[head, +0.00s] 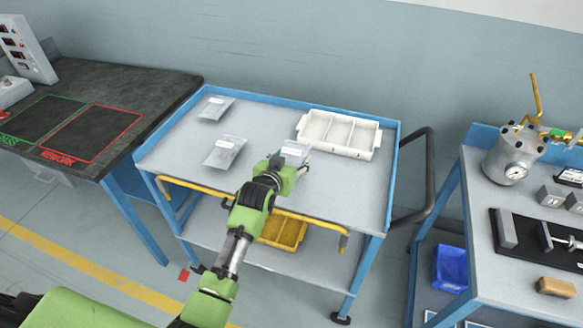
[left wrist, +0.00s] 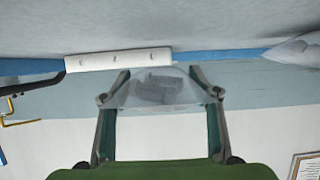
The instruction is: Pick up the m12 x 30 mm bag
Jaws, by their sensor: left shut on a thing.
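My left gripper (head: 289,170) is over the right part of the blue-framed cart's top, just in front of the white tray. It is shut on a clear bag (head: 294,149) with a white label. In the left wrist view, the bag (left wrist: 158,88) with dark grey pieces inside sits between the two fingertips of the left gripper (left wrist: 160,92). The label is too small to read, and I cannot tell whether the bag is clear of the surface. Two similar labelled bags lie on the cart's left side, one at the back (head: 215,108) and one nearer the front (head: 224,152). My right gripper is not in view.
A white divided tray (head: 377,151) stands at the cart's back right; it also shows in the left wrist view (left wrist: 118,60). A yellow bin (head: 283,231) sits on the lower shelf. A dark workbench (head: 140,85) is left, another blue-framed bench (head: 480,205) right.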

